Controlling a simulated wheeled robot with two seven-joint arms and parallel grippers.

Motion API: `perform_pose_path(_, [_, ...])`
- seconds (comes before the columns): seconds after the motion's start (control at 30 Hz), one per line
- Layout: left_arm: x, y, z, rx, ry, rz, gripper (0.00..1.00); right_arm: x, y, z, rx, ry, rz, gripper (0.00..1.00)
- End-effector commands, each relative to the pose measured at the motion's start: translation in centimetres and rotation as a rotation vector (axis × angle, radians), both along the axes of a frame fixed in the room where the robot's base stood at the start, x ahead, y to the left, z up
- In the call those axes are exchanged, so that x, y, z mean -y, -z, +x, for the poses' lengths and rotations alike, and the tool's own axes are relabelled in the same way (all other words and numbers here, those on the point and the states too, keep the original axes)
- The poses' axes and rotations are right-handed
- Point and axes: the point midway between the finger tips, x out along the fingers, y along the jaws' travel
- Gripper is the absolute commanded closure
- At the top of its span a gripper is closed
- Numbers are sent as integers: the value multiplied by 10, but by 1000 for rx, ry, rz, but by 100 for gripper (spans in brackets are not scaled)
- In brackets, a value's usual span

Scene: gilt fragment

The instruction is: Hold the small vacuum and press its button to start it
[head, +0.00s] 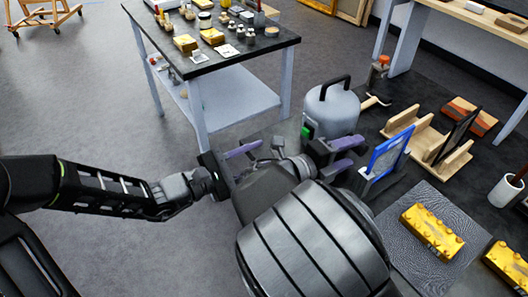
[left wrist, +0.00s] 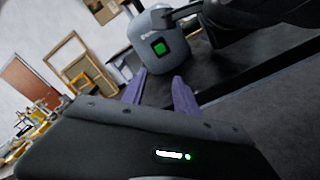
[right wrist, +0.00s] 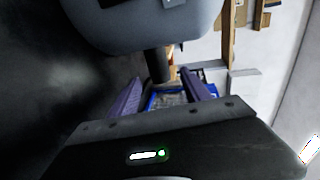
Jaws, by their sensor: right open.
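The small vacuum (head: 332,112) is a grey rounded canister with a black top handle, upright on the dark worktop. Its green button (head: 305,132) is on its left side and faces my left gripper in the left wrist view (left wrist: 160,48). My left gripper (head: 258,156) is open and empty, left of the vacuum and apart from it. My right gripper (head: 359,151) is open, just in front of the vacuum. In the right wrist view the vacuum's grey body (right wrist: 145,22) is close above the fingers. A short black part lies ahead between them; I cannot tell what it is.
A blue-framed panel (head: 386,154) stands right of my right gripper, near a wooden rack (head: 425,143). A yellow block (head: 432,229) lies on a grey mat (head: 455,206). A separate table (head: 262,48) with small items stands behind, with open floor to the left.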

Motion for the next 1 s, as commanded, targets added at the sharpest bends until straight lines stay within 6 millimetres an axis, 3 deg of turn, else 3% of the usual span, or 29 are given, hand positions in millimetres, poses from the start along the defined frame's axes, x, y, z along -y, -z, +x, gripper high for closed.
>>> perform_pose_path(0.2, [18, -15, -2, 150, 12, 38, 64, 0, 0, 0, 0, 0, 0, 44])
perform_pose_path(0.63, [19, -15, -3, 159, 14, 44, 64, 2, 0, 1, 0, 1, 0, 44])
perform_pose_path(1.0, [19, -15, -3, 159, 14, 44, 64, 38, 9, 22, 1, 3, -2, 44])
